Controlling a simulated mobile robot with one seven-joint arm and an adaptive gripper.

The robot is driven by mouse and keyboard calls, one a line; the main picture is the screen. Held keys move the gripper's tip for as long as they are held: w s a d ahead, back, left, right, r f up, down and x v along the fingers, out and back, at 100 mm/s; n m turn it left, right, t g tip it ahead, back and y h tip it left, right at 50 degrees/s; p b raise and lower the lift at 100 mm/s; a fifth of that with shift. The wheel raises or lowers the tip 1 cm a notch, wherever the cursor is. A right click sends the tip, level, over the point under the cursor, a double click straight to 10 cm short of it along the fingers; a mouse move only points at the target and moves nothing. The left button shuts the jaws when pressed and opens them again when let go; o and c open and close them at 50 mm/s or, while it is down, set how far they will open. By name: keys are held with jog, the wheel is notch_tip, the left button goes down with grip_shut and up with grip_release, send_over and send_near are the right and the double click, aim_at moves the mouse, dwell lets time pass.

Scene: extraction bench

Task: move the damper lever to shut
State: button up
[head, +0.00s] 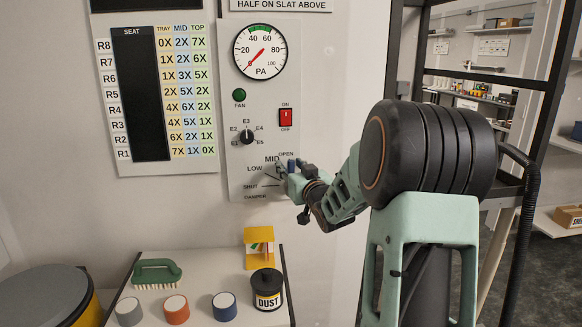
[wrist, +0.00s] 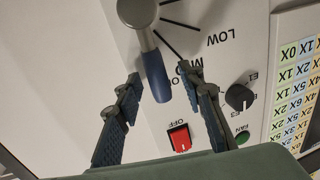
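The damper lever (wrist: 156,75) has a grey round hub and a blue handle. In the wrist view, which is upside down, the handle points away from the hub past the MID mark, at the partly covered OPEN label. My gripper (wrist: 158,80) is open, with one finger on each side of the handle and a gap on both sides. In the head view my gripper (head: 292,178) is at the lower part of the grey panel (head: 240,150), in front of the lever, and hides most of it. The SHUT label (head: 250,187) is at the lower left of the lever.
Above the lever are a red switch (head: 286,117), a selector knob (head: 247,137), a green fan light (head: 239,95) and a gauge (head: 259,51). Below stands a small table with a brush (head: 156,272), a dust can (head: 267,290) and several jars. A dark rack post (head: 540,100) stands right.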

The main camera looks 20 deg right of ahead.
grip_shut()
